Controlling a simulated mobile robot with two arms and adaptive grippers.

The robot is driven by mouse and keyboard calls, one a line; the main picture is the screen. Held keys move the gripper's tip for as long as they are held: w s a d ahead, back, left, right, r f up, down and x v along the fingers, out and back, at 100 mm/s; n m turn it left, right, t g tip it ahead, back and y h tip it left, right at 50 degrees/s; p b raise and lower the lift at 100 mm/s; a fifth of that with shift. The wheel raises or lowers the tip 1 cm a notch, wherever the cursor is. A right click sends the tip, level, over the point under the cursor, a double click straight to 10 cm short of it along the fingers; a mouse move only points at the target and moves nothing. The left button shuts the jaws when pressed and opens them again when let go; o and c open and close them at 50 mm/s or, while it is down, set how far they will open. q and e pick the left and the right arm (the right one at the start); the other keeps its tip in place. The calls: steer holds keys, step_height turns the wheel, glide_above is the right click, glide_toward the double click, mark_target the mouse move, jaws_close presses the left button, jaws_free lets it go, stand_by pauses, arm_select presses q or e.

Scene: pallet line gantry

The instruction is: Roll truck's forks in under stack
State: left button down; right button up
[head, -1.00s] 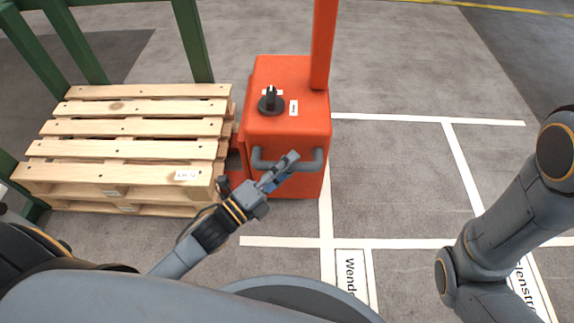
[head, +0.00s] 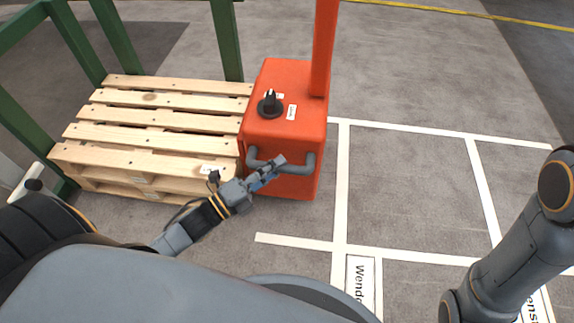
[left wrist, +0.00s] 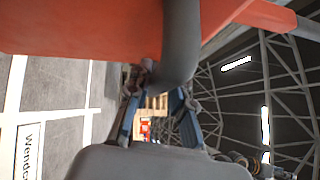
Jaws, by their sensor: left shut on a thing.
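The orange truck (head: 285,118) stands upright against the right side of the stack of wooden pallets (head: 165,112). Its forks are hidden by the stack, so I cannot see how far in they reach. My left gripper (head: 270,170) is shut on the grey handle (head: 305,162) on the truck's near face. In the left wrist view the handle (left wrist: 181,45) runs down to my left gripper's fingers (left wrist: 158,115), below the truck's orange body (left wrist: 90,25). My right gripper is out of the head view; only its arm shows at the right.
Green posts and rails (head: 118,45) frame the stack's back and left sides. A black knob (head: 270,103) sits on the truck's top, and an orange mast (head: 325,45) rises from it. White lines (head: 342,190) mark clear floor to the right.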

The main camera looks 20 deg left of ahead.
arm_select(q)
steer(key=shift+w, duration=0.1)
steer(key=c, duration=1.3)
jaws_free()
steer(key=shift+d, duration=0.2)
steer(key=shift+o, duration=0.7)
steer(key=shift+w+d, duration=0.1)
steer(key=shift+w, duration=0.05)
steer(key=v, duration=1.2)
